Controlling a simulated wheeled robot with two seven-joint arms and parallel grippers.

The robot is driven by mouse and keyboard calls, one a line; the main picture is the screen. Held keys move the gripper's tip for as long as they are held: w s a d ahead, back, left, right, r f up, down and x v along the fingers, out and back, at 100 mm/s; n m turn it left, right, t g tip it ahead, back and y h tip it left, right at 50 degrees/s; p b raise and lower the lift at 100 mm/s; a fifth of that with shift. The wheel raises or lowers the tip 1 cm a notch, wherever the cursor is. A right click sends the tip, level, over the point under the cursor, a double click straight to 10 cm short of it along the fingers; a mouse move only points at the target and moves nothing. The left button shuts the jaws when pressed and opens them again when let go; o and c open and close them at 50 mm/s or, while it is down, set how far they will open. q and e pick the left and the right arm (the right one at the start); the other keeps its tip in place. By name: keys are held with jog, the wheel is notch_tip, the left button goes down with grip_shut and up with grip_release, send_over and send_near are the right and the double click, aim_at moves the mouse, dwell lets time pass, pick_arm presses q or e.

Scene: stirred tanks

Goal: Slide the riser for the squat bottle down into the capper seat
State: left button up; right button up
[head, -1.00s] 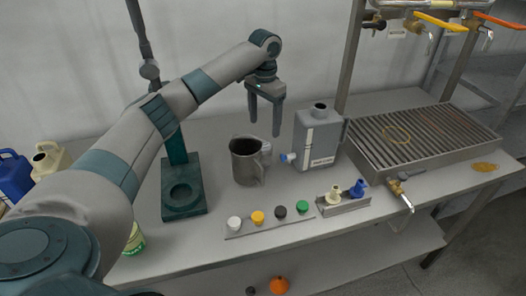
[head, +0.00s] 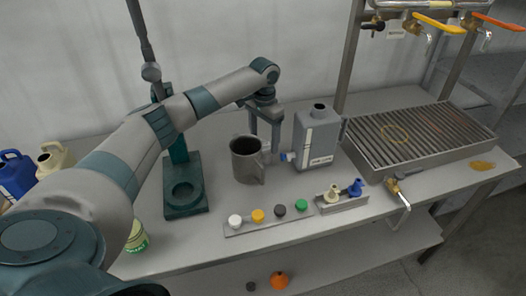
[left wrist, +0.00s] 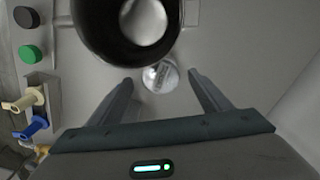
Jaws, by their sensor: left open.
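The capper is a dark teal stand with a round seat (head: 184,193) in its base, left of the metal jug. The seat looks empty. A small pale grey round piece with a printed label (left wrist: 160,77), which looks like the riser, stands on the table beside the jug in the left wrist view. In the head view it is mostly hidden behind the jug and fingers. My left gripper (head: 264,142) is open and points down over it. In the left wrist view, the left gripper's fingertips (left wrist: 160,80) are either side of the piece, apart from it. My right gripper is not in view.
The metal jug (head: 246,162) stands close left of my left gripper, and a grey square canister (head: 316,140) close right. A grated drain tray (head: 420,140) is at right.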

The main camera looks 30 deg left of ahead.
aim_at(263, 144)
pick_arm(q)
notch_tip(263, 144, down, 3)
jog(key=shift+s+a+p, duration=0.1)
jog(key=shift+s+p, duration=0.05)
jog(key=shift+p, duration=0.5)
jog(key=shift+f, duration=0.5)
jog(key=shift+r, duration=0.1)
jog(key=c, duration=1.5)
